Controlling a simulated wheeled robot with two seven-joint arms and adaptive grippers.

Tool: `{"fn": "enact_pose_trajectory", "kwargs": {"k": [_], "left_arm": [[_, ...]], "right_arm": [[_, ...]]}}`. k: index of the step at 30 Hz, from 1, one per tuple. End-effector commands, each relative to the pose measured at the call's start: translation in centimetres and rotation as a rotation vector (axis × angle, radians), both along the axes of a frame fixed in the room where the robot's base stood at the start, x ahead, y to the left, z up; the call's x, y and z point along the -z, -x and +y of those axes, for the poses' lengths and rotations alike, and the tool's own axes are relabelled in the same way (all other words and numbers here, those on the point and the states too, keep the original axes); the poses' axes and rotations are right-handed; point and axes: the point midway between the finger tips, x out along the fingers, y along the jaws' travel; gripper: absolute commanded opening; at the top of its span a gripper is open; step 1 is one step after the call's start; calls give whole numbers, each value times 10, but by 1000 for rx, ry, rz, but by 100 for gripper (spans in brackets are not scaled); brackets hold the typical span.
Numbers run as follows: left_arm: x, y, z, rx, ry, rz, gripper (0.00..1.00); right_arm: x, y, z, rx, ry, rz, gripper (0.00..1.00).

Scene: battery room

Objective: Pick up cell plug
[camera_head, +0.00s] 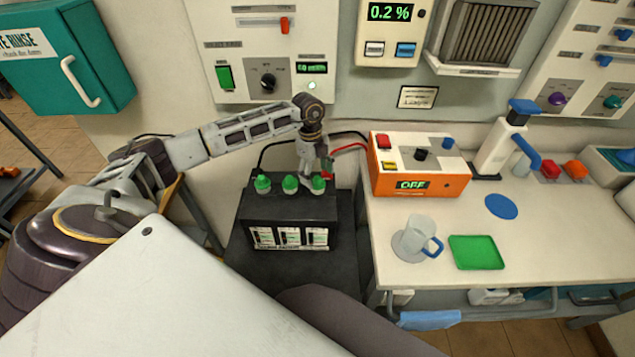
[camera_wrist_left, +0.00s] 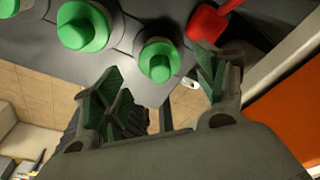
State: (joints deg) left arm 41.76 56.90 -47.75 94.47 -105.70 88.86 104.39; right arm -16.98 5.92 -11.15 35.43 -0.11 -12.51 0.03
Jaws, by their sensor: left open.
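Three green cell plugs stand in a row on top of the black battery (camera_head: 290,215) in the head view: the left plug (camera_head: 262,184), the middle plug (camera_head: 290,184) and the right plug (camera_head: 318,185). My left gripper (camera_head: 315,168) points down just over the right plug and partly covers it. In the left wrist view the left gripper (camera_wrist_left: 158,78) is open, with its fingers apart on either side of the nearest green plug (camera_wrist_left: 158,60). I cannot tell whether either finger touches it. Another plug (camera_wrist_left: 84,28) shows farther left. My right gripper is not in view.
A red clamp (camera_wrist_left: 208,20) sits close beside the right finger, with a red cable (camera_head: 350,147) running to the orange charger (camera_head: 418,183). A mug (camera_head: 417,236), green tray (camera_head: 477,252) and blue disc (camera_head: 501,206) are on the bench. The wall panel (camera_head: 268,50) rises behind.

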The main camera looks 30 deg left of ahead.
Motion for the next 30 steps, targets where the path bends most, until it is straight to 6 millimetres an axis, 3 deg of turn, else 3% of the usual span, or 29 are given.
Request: {"fn": "enact_pose_trajectory", "kwargs": {"k": [7,22,30], "left_arm": [[22,1,-3,0,0,0,72],[25,1,-4,0,0,-1,72],[24,1,-4,0,0,-1,40]], "right_arm": [[-4,-5,5,0,-5,-6,0],[-3,-5,8,0,-9,-5,0],[-3,-2,8,1,-9,-2,0]]}}
